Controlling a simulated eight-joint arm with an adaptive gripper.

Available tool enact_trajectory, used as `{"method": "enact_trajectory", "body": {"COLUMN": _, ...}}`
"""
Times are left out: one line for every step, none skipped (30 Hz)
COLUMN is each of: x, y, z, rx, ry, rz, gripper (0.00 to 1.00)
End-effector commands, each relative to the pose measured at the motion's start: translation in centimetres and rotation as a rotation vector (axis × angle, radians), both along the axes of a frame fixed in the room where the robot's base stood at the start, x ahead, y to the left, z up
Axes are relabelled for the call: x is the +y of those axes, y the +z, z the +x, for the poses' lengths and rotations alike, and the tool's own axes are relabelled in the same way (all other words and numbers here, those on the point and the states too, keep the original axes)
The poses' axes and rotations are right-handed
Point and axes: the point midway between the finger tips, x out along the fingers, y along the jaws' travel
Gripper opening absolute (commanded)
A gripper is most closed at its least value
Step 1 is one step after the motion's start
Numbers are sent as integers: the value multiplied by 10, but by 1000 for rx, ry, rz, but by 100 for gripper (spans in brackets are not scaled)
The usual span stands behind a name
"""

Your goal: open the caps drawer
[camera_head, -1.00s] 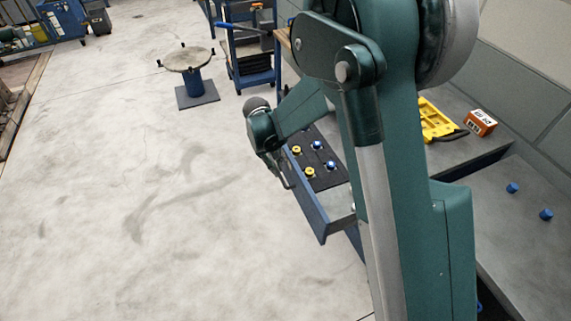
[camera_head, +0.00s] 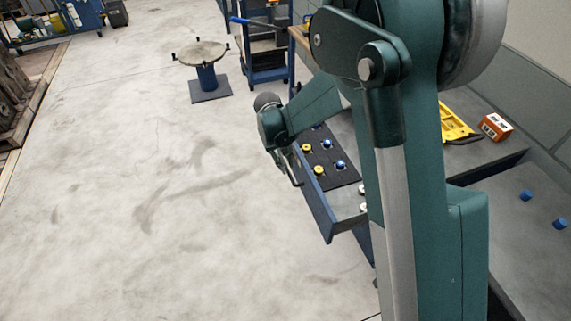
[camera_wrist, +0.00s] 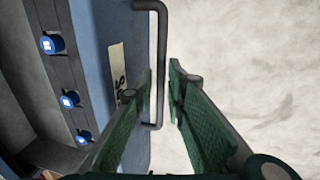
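The caps drawer (camera_head: 317,207) stands pulled out from the bench in the head view, with yellow and blue caps in its dark insert. Its front (camera_wrist: 95,35) in the wrist view carries a pale label (camera_wrist: 117,75), only partly readable. The dark bar handle (camera_wrist: 162,45) runs along that front. My gripper (camera_wrist: 160,75) has its two green fingers on either side of the handle, closed in near it. Finger contact with the bar is hard to see. In the head view the fingers are small and partly hidden by my wrist.
Bare floor (camera_head: 150,230) lies left of the drawer. A round-topped stand (camera_head: 202,54) and a blue trolley (camera_head: 262,72) stand behind. The bench holds a yellow tool (camera_head: 455,124), an orange box (camera_head: 495,127) and two blue caps (camera_head: 526,195).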

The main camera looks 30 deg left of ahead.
Motion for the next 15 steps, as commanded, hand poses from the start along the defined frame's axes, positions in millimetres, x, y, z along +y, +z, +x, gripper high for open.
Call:
{"method": "enact_trajectory", "body": {"x": 1, "y": 3, "z": -1, "rx": 0, "ry": 0, "rz": 0, "gripper": 14}}
{"method": "enact_trajectory", "body": {"x": 1, "y": 5, "z": -1, "rx": 0, "ry": 0, "rz": 0, "gripper": 14}}
{"method": "enact_trajectory", "body": {"x": 1, "y": 8, "z": -1, "rx": 0, "ry": 0, "rz": 0, "gripper": 14}}
{"method": "enact_trajectory", "body": {"x": 2, "y": 11, "z": -1, "rx": 0, "ry": 0, "rz": 0, "gripper": 14}}
{"method": "enact_trajectory", "body": {"x": 2, "y": 14, "z": -2, "rx": 0, "ry": 0, "rz": 0, "gripper": 14}}
{"method": "enact_trajectory", "body": {"x": 3, "y": 18, "z": -3, "rx": 0, "ry": 0, "rz": 0, "gripper": 14}}
{"method": "enact_trajectory", "body": {"x": 3, "y": 22, "z": -3, "rx": 0, "ry": 0, "rz": 0, "gripper": 14}}
{"method": "enact_trajectory", "body": {"x": 3, "y": 26, "z": -4, "rx": 0, "ry": 0, "rz": 0, "gripper": 14}}
{"method": "enact_trajectory", "body": {"x": 4, "y": 31, "z": -4, "rx": 0, "ry": 0, "rz": 0, "gripper": 14}}
{"method": "enact_trajectory", "body": {"x": 5, "y": 35, "z": -5, "rx": 0, "ry": 0, "rz": 0, "gripper": 14}}
{"method": "enact_trajectory", "body": {"x": 5, "y": 39, "z": -5, "rx": 0, "ry": 1, "rz": 0, "gripper": 14}}
{"method": "enact_trajectory", "body": {"x": 6, "y": 45, "z": -7, "rx": 0, "ry": 1, "rz": 0, "gripper": 14}}
{"method": "enact_trajectory", "body": {"x": 6, "y": 50, "z": -7, "rx": 0, "ry": 1, "rz": 0, "gripper": 14}}
{"method": "enact_trajectory", "body": {"x": 7, "y": 55, "z": -8, "rx": 0, "ry": 1, "rz": 0, "gripper": 14}}
{"method": "enact_trajectory", "body": {"x": 8, "y": 60, "z": -8, "rx": 0, "ry": 1, "rz": 0, "gripper": 14}}
